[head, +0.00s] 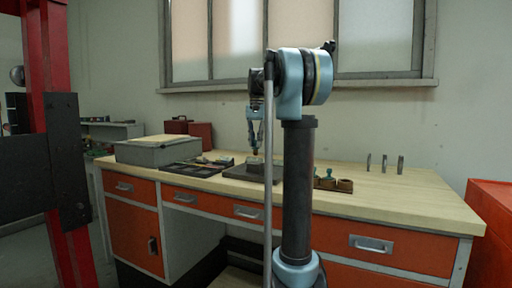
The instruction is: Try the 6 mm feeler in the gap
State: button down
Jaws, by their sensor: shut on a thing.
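My gripper (256,148) points down over the middle of the bench, above a dark flat plate (236,174). It is shut on a small piece at its tips, which I take to be the feeler; its size marking cannot be read. A dark block stands on the plate, partly hidden behind my arm. The gap is too small to make out, and I cannot tell whether the held piece touches anything.
A wooden holder (343,185) with small pieces, one green-topped, stands right of my arm. Three thin upright plates (384,163) stand further right. A black tray (187,169) and grey case (157,152) lie left. The bench's right front (415,204) is clear.

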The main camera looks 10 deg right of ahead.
jog(key=shift+r, duration=1.75)
